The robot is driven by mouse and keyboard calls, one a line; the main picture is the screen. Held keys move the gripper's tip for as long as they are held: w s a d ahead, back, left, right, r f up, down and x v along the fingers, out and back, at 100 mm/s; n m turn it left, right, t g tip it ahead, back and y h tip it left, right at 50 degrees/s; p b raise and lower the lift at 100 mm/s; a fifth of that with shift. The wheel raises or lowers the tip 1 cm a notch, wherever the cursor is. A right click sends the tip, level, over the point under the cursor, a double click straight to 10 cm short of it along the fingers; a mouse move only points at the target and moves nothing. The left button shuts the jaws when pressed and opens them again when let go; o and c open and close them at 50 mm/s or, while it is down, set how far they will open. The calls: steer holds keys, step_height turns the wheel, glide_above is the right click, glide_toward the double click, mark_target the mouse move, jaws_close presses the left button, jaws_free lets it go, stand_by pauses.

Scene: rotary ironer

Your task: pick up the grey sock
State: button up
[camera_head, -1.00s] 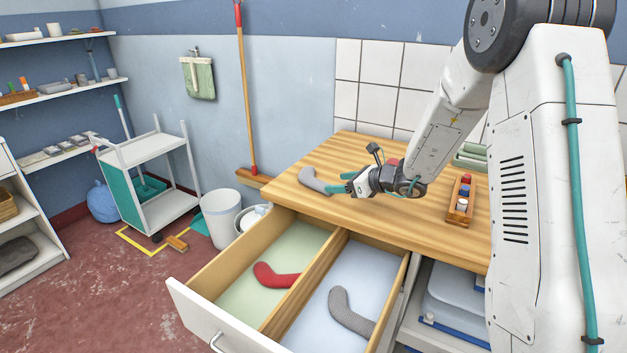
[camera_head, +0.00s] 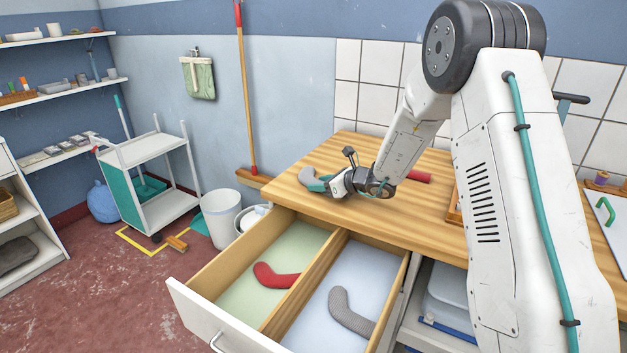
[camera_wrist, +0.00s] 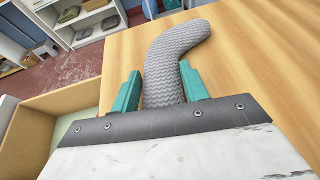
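A grey zigzag-knit sock (camera_head: 307,173) lies bent on the wooden worktop near its left end; in the wrist view the sock (camera_wrist: 168,60) runs from between my fingers to a bend at the upper right. My gripper (camera_head: 318,184) is low at the worktop over the sock's near end. In the wrist view the teal fingers of my gripper (camera_wrist: 160,88) stand apart, one on each side of the sock, and the palm hides its near end. Another grey sock (camera_head: 350,312) lies in the drawer's right compartment, and a red sock (camera_head: 276,276) in the left one.
The open drawer (camera_head: 236,321) juts out below the worktop (camera_head: 300,200), split by a wooden divider (camera_head: 304,290). A red item (camera_head: 418,177) lies on the worktop behind my arm. A white bin (camera_head: 221,213) stands left of the drawer.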

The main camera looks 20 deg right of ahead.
steer(key=c, duration=0.4)
steer(key=shift+c, duration=0.2)
steer(key=shift+r, duration=0.1)
